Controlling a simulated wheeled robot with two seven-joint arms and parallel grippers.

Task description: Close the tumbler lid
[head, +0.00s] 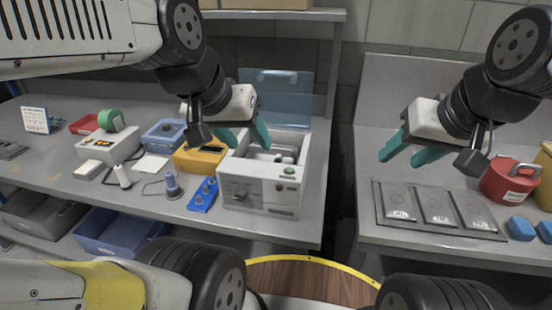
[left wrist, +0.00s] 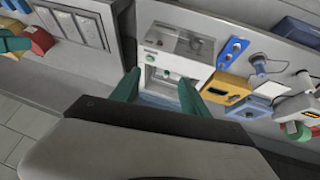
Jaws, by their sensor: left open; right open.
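The tumbler (head: 258,194) is a pale grey box on the left bench with an open top and a small green knob or part inside. It also shows in the left wrist view (left wrist: 178,45). Its translucent blue lid (head: 284,92) stands raised, roughly upright, at the back of the box, with a handle near its top edge. My left gripper (head: 244,137) is open with teal fingers, above the back left of the box and in front of the lid's lower left. Nothing shows between its fingers except background. My right gripper (head: 408,152) is open and empty above the right bench.
A yellow box (head: 197,159), a blue switch block (head: 203,196) and a purple-tipped tool (head: 173,186) stand left of the tumbler. A gap separates the benches. The right bench holds a panel of grey plates (head: 437,213) and a red canister (head: 507,182). A shelf (head: 270,15) runs above.

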